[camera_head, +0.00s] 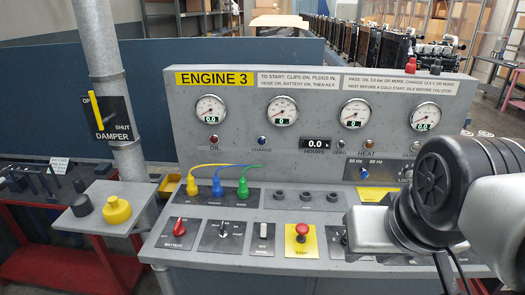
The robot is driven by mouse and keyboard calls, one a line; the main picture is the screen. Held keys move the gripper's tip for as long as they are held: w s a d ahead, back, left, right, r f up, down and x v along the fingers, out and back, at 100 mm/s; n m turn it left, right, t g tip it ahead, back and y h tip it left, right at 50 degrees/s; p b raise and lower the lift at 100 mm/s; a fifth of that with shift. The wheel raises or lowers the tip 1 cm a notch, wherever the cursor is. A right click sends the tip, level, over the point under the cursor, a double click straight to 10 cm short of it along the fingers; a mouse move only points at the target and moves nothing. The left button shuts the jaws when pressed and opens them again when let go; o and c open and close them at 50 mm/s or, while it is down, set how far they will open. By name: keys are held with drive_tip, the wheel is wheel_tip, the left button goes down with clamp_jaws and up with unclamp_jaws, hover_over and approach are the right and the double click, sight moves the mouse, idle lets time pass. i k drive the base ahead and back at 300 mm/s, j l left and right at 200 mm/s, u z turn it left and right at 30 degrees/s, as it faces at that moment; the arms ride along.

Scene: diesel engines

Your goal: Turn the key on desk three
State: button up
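The grey desk panel (300,80) is headed "ENGINE 3" on a yellow plate. On its sloped lower face, a black plate carries a small dark rotary switch (223,231) with a pale pointer and small position labels; it looks like the key switch, but the lettering is too small to read. A red battery switch (180,227) sits just left of it, turned at a slant. My arm comes in from the right, and its silver-grey end part (372,232) hangs over the right side of the desk, well right of the switch. No gripper fingers are visible.
A white rocker (263,231) and a red push button (302,229) lie between my arm and the switch. Yellow, blue and green plugs (217,187) with cables stand above. The damper post (105,60) and yellow knob (117,209) are at left.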

sight(222, 234)
drive_tip(key=u, duration=0.85)
drive_tip(key=k+l+u, duration=0.15)
drive_tip(key=i+j, duration=0.25)
drive_tip(key=i, duration=0.15)
drive_tip(key=i+j+u, duration=0.15)
drive_tip(key=i, duration=0.25)
drive_tip(key=j, duration=0.1)
